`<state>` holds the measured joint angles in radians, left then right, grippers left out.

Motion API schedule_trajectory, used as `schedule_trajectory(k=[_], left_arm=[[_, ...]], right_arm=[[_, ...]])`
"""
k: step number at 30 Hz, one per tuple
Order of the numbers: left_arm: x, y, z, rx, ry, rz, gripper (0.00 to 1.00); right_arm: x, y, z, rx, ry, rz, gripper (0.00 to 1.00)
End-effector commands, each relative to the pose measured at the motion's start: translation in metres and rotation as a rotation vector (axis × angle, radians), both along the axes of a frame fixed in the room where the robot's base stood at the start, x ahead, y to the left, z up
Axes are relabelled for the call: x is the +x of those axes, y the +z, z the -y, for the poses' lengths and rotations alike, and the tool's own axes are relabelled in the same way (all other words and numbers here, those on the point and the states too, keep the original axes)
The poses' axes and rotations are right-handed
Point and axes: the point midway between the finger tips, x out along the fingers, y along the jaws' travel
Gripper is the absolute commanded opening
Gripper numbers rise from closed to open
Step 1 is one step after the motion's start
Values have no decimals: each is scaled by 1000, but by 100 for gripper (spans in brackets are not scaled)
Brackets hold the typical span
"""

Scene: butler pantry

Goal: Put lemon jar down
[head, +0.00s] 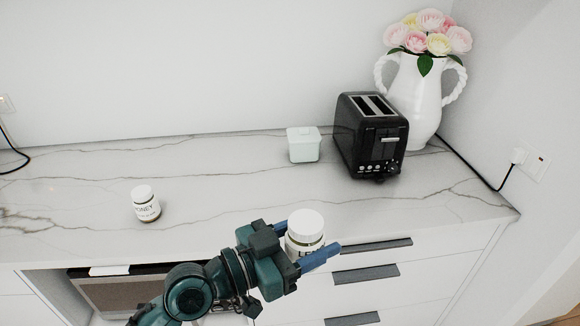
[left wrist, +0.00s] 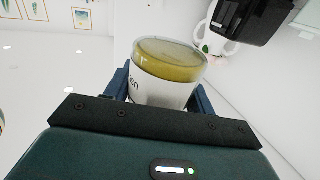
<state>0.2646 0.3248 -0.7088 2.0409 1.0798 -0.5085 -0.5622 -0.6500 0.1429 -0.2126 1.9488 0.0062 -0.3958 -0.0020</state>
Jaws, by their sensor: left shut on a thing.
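The lemon jar (head: 305,226) has a white lid and a white label, and it is held between the fingers of my left gripper (head: 312,250). In the head view it appears in front of the counter's front edge, upright or nearly so. In the left wrist view the jar (left wrist: 168,75) shows a yellowish end and part of its label, with a blue finger on each side. The left gripper is shut on it. My right gripper is not in view.
The marble counter (head: 230,180) has free room in the middle. A honey jar (head: 145,203) stands at left, a small white lidded box (head: 303,144) near the back, a black toaster (head: 370,137) and a white flower vase (head: 418,95) at right. Drawers with dark handles (head: 365,272) are below.

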Motion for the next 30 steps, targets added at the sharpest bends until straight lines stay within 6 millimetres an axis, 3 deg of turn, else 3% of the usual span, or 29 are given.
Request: schedule_trajectory(k=[5, 10, 14, 18, 24, 30], left_arm=[[4, 2, -6, -7, 57, 0, 21], [18, 0, -34, -9, 242, -6, 21], [28, -7, -75, -8, 453, -8, 21], [30, -22, -132, -5, 694, -9, 21], [12, -46, -209, -1, 980, -7, 21], [-8, -59, -252, -1, 1126, 0, 21]], right_arm=[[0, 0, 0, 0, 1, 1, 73], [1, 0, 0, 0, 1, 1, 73], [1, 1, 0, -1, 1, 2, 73], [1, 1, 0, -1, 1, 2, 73], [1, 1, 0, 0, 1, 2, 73], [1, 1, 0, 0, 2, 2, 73]])
